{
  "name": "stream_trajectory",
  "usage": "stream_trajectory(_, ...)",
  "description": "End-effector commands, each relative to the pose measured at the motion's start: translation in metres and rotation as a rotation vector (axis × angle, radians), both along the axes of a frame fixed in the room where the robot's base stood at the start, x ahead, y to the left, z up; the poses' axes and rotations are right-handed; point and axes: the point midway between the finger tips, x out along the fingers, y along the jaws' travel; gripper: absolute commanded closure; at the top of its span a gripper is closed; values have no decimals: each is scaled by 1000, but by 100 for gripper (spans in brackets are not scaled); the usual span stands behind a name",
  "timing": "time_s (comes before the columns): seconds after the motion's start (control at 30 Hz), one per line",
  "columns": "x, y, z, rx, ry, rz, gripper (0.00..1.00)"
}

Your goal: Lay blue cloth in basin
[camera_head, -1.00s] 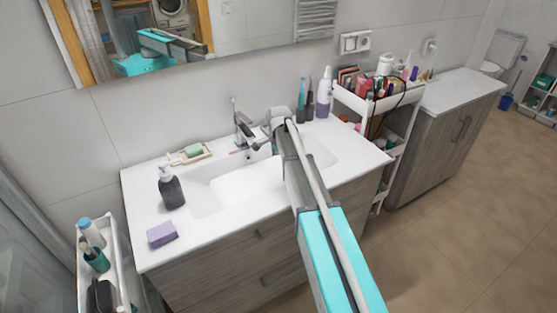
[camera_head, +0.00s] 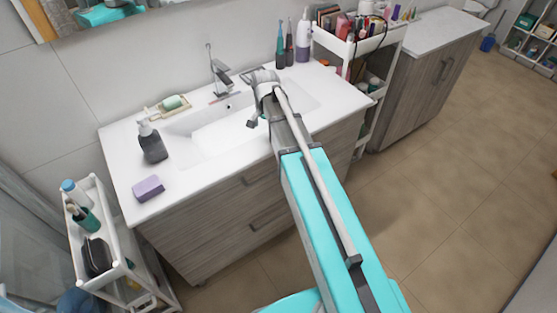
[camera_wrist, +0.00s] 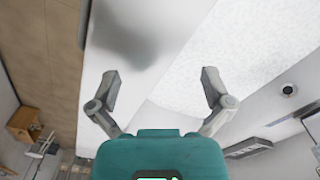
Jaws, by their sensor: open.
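The white basin (camera_head: 215,137) is set in the counter, and no cloth shows in its visible part. In the wrist view the pale basin surface (camera_wrist: 240,50) lies on the right, with a round dark hole. I cannot identify a blue cloth in either view. My gripper (camera_head: 254,107) is over the basin's right part, at the end of my extended arm, and hides some of it. In the wrist view my gripper (camera_wrist: 161,85) is open, its two fingers wide apart with nothing between them.
The faucet (camera_head: 220,80) stands behind the basin. A dark soap bottle (camera_head: 153,146) and purple sponge (camera_head: 148,188) are left of it. Several bottles (camera_head: 290,45) stand at the back right. White carts flank the vanity. A bluish object (camera_head: 76,302), partly cut off, is at bottom left.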

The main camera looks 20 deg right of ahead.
Motion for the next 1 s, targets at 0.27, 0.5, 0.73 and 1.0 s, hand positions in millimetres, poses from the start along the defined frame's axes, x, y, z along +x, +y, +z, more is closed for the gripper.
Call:
stream_trajectory(0.27, -105, 3, 0, -1, 0, 423, 0)
stream_trajectory(0.5, -153, 4, 0, -1, 0, 668, 0)
stream_trajectory(0.73, -160, 4, 0, -1, 0, 726, 0)
stream_trajectory(1.0, -160, 4, 0, -1, 0, 724, 0)
